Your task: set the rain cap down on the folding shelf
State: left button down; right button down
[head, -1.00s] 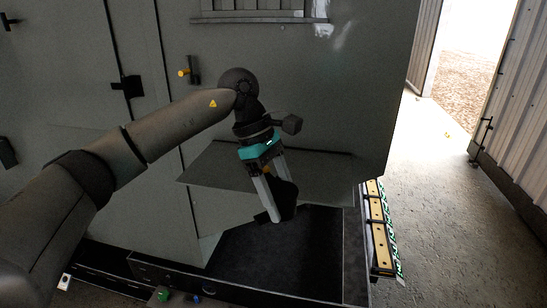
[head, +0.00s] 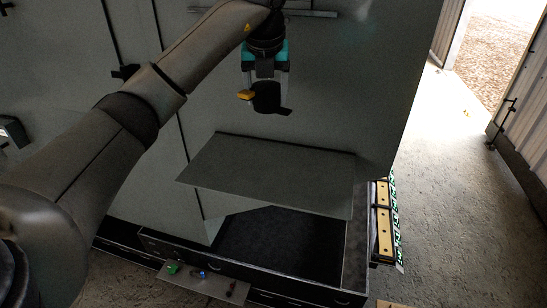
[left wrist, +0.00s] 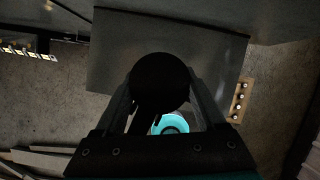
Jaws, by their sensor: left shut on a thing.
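The rain cap (head: 268,98) is a small black round piece with a flared edge. My left gripper (head: 266,88) is shut on it and points down, holding it in the air. In the left wrist view the cap (left wrist: 160,82) is a black disc between the fingers. The folding shelf (head: 275,172) is a flat grey panel standing out from the cabinet front. The cap appears above the shelf with a gap; in the left wrist view the shelf (left wrist: 118,55) lies behind it. The shelf top looks bare. My right gripper is not in view.
The grey cabinet (head: 350,80) rises behind the shelf. A dark open drawer or tray (head: 285,240) lies below it. A small panel with coloured buttons (head: 205,278) is at the front. A yellowish strip (head: 384,225) stands at the right. Floor is clear farther right.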

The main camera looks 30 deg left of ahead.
pick_arm(q)
jog(key=shift+w+a+r+n+g+y, duration=0.2)
jog(key=shift+w+a+r+n, duration=0.15)
jog(key=shift+n, duration=0.25)
jog(key=shift+w+a+r+n+g+y, duration=0.1)
jog(key=shift+w+a+r+n+y, duration=0.15)
jog(key=shift+r+n, duration=0.25)
jog(key=shift+a+f+n, duration=0.15)
jog(key=shift+f+n, duration=0.15)
notch_tip(320, 180, down, 3)
send_over(264, 166)
jog(key=s+d, duration=0.1)
notch_tip(264, 166, down, 12)
jog(key=shift+s+r, duration=0.1)
notch_tip(264, 166, down, 5)
jog(key=shift+r+p, duration=0.2)
jog(key=shift+p, duration=0.2)
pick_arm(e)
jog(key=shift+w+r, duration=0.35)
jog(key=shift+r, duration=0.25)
pick_arm(q)
jog(key=shift+f, duration=0.15)
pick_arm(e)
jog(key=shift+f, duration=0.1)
pick_arm(q)
grip_release()
